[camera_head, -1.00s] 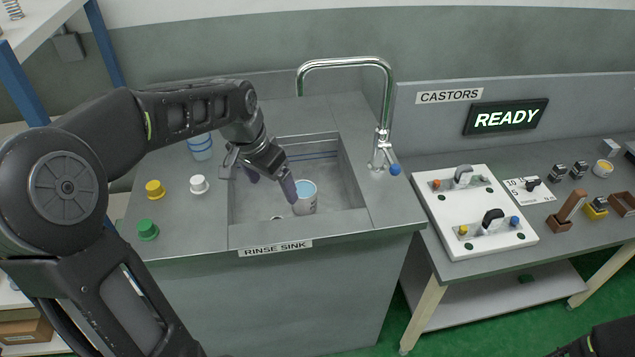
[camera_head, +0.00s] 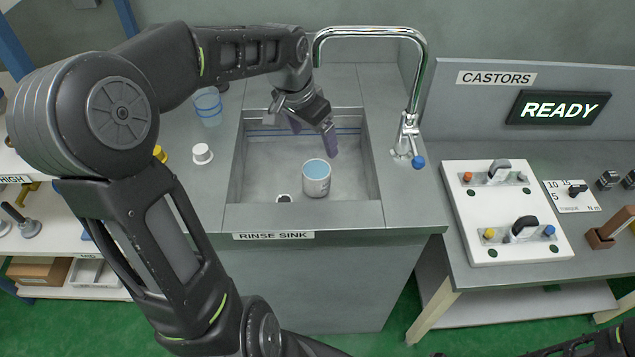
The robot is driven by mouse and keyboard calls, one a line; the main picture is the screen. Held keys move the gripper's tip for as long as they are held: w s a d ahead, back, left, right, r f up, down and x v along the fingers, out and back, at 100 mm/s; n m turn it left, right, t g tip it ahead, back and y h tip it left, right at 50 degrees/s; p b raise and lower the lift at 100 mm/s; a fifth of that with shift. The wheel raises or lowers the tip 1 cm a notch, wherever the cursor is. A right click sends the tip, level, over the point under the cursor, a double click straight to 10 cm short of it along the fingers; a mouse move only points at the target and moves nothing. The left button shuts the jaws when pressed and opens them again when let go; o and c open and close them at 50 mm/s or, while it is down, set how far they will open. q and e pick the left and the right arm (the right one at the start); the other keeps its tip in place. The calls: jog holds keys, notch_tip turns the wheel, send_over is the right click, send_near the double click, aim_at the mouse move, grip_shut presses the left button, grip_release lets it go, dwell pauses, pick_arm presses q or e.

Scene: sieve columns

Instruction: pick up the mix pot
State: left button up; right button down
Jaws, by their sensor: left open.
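A white pot with a pale blue inside, likely the mix pot (camera_head: 316,182), stands upright on the floor of the rinse sink (camera_head: 260,213). My left gripper (camera_head: 312,132) reaches into the sink from the back left, above and behind the pot. Its fingers are open and spread apart, with nothing between them. It appears clear of the pot. Part of my right arm (camera_head: 590,340) shows at the bottom right corner; its gripper is not in view.
A chrome tap (camera_head: 415,90) arches over the sink's right side. A clear cup with blue bands (camera_head: 208,107) and a white knobbed piece (camera_head: 202,153) stand left of the sink. A white castors panel (camera_head: 507,212) lies on the right bench.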

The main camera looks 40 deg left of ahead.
pick_arm(q)
jog(key=b, duration=0.7)
send_near(319, 176)
jog(key=shift+s+d+r, duration=0.15)
jog(key=shift+s+d, duration=0.45)
jog(key=shift+d, duration=0.15)
jog(key=shift+r, duration=0.1)
jog(key=shift+x, duration=1.3)
jog(key=x, duration=0.5)
jog(key=shift+a+b, duration=0.1)
jog(key=shift+b, duration=0.3)
jog(key=shift+c, duration=0.4)
